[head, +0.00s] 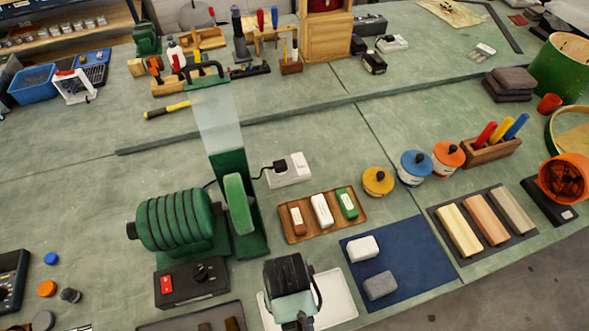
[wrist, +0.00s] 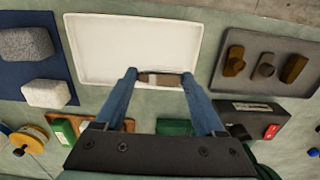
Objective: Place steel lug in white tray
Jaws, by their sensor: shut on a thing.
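The white tray (head: 340,297) lies at the front middle of the bench, partly hidden by my arm; it fills the upper middle of the wrist view (wrist: 110,45) and looks empty. My gripper is shut on a small grey-brown lug (wrist: 160,80), which I take for the steel lug. In the wrist view the fingertips (wrist: 159,76) overlap the tray's near edge, with the lug across them. I cannot tell its height above the tray. In the head view my arm hides the lug.
A dark mat (wrist: 222,84) with several brown and brassy lugs lies right of the tray in the wrist view. A blue mat (head: 410,265) with white and grey blocks lies on the other side. The green grinder (head: 175,220) and its switch box (head: 190,284) stand close by.

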